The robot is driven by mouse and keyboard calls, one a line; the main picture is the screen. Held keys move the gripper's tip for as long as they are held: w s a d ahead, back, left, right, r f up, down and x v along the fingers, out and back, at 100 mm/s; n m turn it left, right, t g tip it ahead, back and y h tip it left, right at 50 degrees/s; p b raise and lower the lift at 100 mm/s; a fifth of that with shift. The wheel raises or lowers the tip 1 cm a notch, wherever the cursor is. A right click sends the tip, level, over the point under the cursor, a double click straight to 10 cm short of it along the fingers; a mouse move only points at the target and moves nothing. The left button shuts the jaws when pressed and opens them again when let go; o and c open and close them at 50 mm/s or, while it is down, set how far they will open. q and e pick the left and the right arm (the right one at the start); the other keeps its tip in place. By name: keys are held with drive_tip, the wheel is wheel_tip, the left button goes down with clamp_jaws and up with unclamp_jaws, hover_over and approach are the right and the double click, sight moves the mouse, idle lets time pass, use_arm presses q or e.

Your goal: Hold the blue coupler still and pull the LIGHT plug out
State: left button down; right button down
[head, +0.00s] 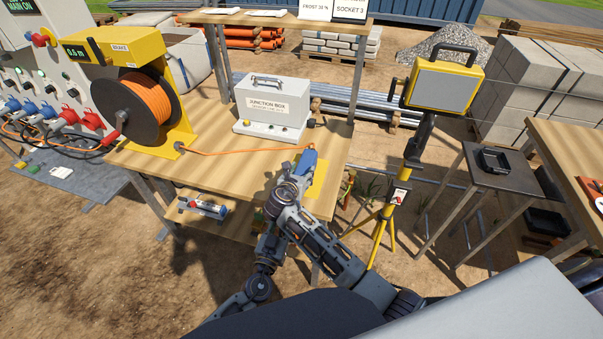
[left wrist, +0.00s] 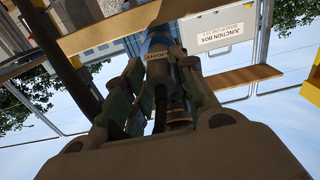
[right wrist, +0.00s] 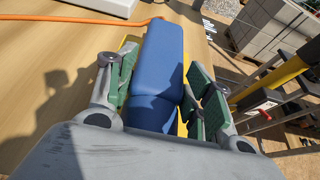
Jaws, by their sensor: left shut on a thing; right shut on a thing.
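The blue coupler (head: 308,162) is at the front right of the wooden bench, above a yellow patch. In the right wrist view the blue coupler (right wrist: 163,55) lies lengthwise between the green-padded fingers of my right gripper (right wrist: 160,95), which is shut on it. In the head view my right gripper (head: 296,178) hides the plug and most of my left gripper.
An orange cable (head: 230,151) runs over the bench from the reel (head: 148,98) to the coupler. The junction box (head: 272,101) stands behind. A yellow work light on a tripod (head: 388,225) stands close on the right. The bench's left front is clear.

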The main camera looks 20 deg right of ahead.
drive_tip(key=shift+s+a+f, duration=0.15)
drive_tip(key=shift+f, duration=0.15)
drive_tip(key=c, duration=1)
unclamp_jaws()
drive_tip(key=shift+c, duration=0.2)
drive_tip(key=o, duration=0.5)
drive_tip(key=shift+a+r, duration=0.1)
drive_tip(key=shift+r, duration=0.05)
drive_tip(key=shift+v, duration=5.9)
